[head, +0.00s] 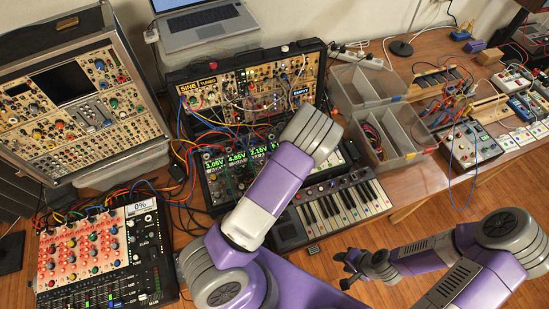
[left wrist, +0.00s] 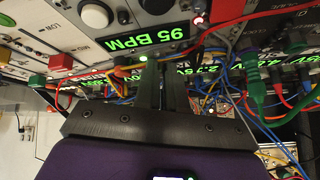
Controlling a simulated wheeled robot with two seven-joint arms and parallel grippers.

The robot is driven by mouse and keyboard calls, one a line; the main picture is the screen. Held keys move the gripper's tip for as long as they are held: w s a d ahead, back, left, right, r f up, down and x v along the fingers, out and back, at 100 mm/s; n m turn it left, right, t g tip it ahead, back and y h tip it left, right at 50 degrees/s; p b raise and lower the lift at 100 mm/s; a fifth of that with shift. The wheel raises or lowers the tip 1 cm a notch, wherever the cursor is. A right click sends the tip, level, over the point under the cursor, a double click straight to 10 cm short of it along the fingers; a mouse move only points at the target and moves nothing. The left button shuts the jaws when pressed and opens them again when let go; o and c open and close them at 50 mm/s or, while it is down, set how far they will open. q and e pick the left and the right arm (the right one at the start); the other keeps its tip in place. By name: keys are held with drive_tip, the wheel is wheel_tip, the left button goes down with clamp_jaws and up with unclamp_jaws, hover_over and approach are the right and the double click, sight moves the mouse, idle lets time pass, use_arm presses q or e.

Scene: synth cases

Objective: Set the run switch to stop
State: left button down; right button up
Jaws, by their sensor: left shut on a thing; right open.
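In the left wrist view my left gripper (left wrist: 166,62) is shut, its dark fingers reaching a panel just beside a lit display (left wrist: 148,37) reading "95 BPM". A small green light (left wrist: 143,58) glows next to the fingertips. The run switch is hidden between the fingers, so I cannot read its setting. In the head view my left arm covers the left gripper and that part of the synth case (head: 262,72).
Patch cables (left wrist: 262,95) hang close to the left fingers. A keyboard (head: 345,203) lies in front of the case. A red-panelled synth (head: 85,252) and a tall case (head: 75,95) stand left. Clear bins (head: 400,135) stand right. Open floor lies at lower right.

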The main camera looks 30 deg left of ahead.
use_arm(q)
drive_tip(key=shift+s+d+f+t+y+b, duration=0.25)
drive_tip(key=shift+t+y+b, duration=0.35)
drive_tip(key=shift+y+b, duration=0.25)
drive_tip(key=c, duration=1.2)
unclamp_jaws()
drive_tip(key=shift+p+v, duration=0.45)
drive_tip(key=shift+v, duration=3.35)
